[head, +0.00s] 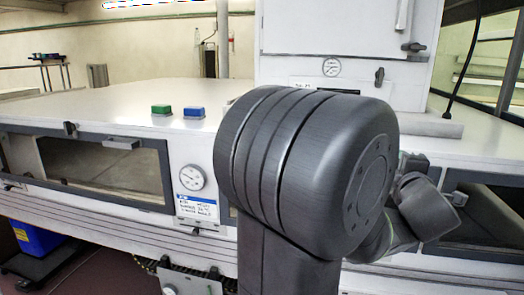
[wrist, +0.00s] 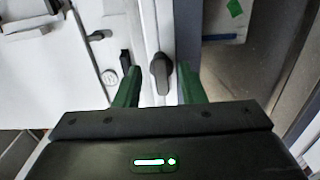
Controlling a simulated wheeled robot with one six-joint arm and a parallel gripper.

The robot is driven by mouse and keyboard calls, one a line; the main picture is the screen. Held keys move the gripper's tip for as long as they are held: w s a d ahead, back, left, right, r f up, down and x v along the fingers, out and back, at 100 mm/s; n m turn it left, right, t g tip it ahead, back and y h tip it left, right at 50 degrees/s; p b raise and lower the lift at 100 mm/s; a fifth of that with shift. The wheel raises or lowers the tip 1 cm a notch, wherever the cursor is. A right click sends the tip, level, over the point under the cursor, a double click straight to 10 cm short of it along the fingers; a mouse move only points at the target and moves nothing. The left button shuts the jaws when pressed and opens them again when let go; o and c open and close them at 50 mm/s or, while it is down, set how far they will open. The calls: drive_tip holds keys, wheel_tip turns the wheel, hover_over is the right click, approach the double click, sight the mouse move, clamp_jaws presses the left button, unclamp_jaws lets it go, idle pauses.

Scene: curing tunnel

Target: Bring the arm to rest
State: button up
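My gripper (wrist: 160,85) shows in the wrist view, its two green fingers spread apart with a gap between them. A dark handle (wrist: 161,72) on a pale upright edge shows in that gap; I cannot tell how far it is from the fingertips. Nothing is seen held. In the head view my dark grey arm fills the middle and right, and it hides the gripper and part of the machine behind it.
The white curing tunnel (head: 120,97) spans the head view, with a windowed door (head: 105,168) at left. A green block (head: 161,110) and a blue block (head: 194,112) sit on its top. A gauge (head: 191,178) is on its front. A blue bin (head: 38,238) stands at lower left.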

drive_tip(key=n, duration=0.3)
drive_tip(key=w+n, duration=0.1)
drive_tip(key=n, duration=0.3)
drive_tip(key=w+r+n, duration=0.1)
drive_tip(key=n, duration=0.2)
drive_tip(key=shift+n, duration=0.3)
idle(0.4)
drive_tip(key=shift+a, duration=0.1)
